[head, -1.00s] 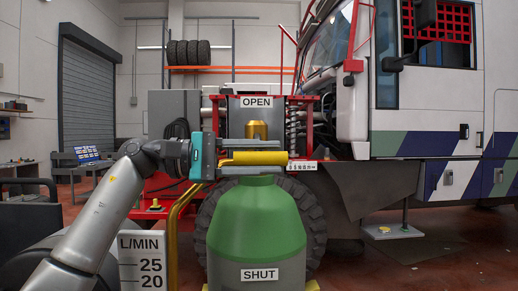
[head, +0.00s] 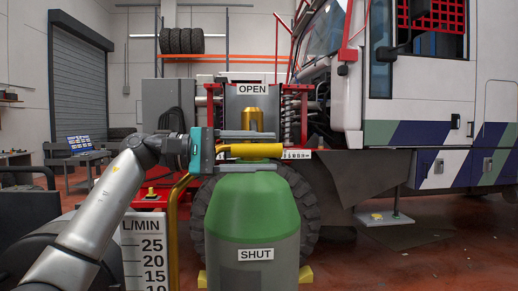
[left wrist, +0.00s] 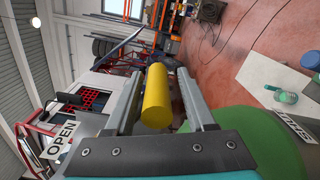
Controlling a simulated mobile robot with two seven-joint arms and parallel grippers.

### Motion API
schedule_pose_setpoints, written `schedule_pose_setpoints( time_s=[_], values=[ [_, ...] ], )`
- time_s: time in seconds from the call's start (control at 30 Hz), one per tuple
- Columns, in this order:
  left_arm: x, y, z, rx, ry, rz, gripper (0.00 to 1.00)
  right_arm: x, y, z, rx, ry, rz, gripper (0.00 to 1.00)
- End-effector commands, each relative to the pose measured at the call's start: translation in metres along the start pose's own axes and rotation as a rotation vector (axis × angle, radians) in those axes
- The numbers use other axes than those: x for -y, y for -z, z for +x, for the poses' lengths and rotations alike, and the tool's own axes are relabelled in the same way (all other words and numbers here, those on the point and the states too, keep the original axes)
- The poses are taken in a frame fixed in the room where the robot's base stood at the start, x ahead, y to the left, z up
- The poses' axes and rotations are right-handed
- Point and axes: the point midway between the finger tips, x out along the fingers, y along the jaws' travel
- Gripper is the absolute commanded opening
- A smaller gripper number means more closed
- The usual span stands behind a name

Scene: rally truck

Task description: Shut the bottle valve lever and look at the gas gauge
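The green-topped gas bottle (head: 252,205) stands upright in front, with a SHUT label (head: 255,254) on its body and an OPEN label (head: 252,89) above. The yellow valve lever (head: 256,150) lies about level over the bottle's shoulder, between the two labels. My left gripper (head: 250,150) is open around the lever, one finger above and one below. In the left wrist view the lever (left wrist: 157,98) sits between the spread fingers, with gaps beside it. The L/MIN gauge (head: 142,238) shows at lower left, numbers 25 to 10 visible; its lower part is cut off. My right gripper is out of view.
A brass-coloured fitting (head: 252,120) rises behind the lever. A curved yellow pipe (head: 173,215) runs between gauge and bottle. The truck (head: 420,130) stands behind at right.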

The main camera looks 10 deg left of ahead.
Motion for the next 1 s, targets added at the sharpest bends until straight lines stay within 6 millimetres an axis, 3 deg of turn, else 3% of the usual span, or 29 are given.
schedule_pose_setpoints(
  time_s=[0.1, 0.4, 0.53, 1.0],
  values=[
    [0.001, 0.004, -0.001, -0.01, 0.0, -0.005, 0.64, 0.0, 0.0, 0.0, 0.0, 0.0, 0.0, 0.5],
    [-0.001, 0.003, -0.002, -0.01, -0.006, 0.0, 0.64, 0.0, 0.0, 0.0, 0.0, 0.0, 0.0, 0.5],
    [-0.001, 0.003, -0.013, -0.011, -0.006, 0.001, 0.64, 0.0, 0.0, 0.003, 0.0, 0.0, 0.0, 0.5],
    [-0.001, 0.001, -0.117, -0.01, -0.007, 0.002, 0.64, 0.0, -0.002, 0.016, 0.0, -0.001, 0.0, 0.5]
  ],
)
